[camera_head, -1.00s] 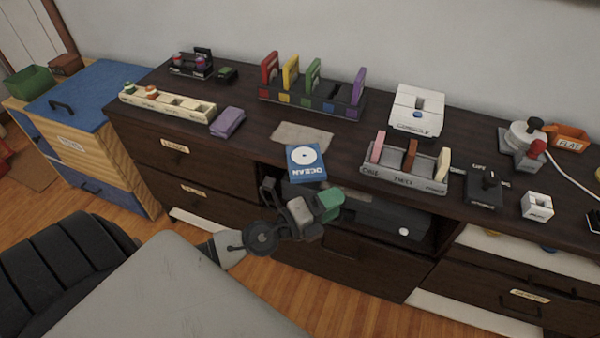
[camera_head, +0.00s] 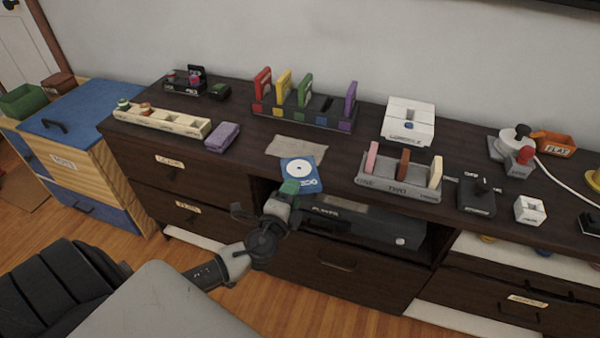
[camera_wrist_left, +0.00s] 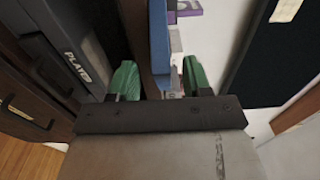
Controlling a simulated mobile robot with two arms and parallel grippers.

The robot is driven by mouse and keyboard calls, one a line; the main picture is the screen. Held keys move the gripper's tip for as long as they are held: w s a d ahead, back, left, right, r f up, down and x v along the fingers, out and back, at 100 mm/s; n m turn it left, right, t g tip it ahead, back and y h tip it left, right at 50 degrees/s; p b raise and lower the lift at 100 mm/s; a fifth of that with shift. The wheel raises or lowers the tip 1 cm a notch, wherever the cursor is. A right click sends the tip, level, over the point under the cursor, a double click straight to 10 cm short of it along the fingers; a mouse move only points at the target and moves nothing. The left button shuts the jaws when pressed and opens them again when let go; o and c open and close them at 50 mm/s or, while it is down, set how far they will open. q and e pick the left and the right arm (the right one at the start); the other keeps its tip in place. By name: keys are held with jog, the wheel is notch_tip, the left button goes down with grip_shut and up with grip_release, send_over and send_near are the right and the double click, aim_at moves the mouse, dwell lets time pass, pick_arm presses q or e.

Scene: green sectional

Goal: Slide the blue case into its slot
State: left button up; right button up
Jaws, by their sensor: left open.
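The blue case (camera_head: 299,173) lies flat on the dresser top at its front edge, its white disc face up. In the left wrist view the case (camera_wrist_left: 158,40) shows edge-on beside the brown board edge. My left gripper (camera_head: 289,190) is open at the case's near edge. In the wrist view its green fingertips (camera_wrist_left: 158,80) stand apart, with the case's edge ahead between them; contact cannot be told. The dark rack (camera_head: 303,119) at the back holds red, yellow, green and purple cases upright. A dark empty slot (camera_head: 325,103) lies between green and purple. My right gripper is not in view.
A brown cloth (camera_head: 297,147) lies behind the blue case. A grey holder (camera_head: 398,190) with three upright pieces stands to the right, a purple block (camera_head: 223,137) to the left. Below the top, a dark player (camera_head: 365,226) sits in the open cubby.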

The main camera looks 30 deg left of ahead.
aim_at(300, 174)
pick_arm(q)
jog(key=w, duration=0.3)
jog(key=shift+w+a, duration=0.15)
jog(key=shift+a, duration=0.25)
jog(key=shift+r, duration=0.1)
jog(key=shift+c, duration=0.3)
grip_shut()
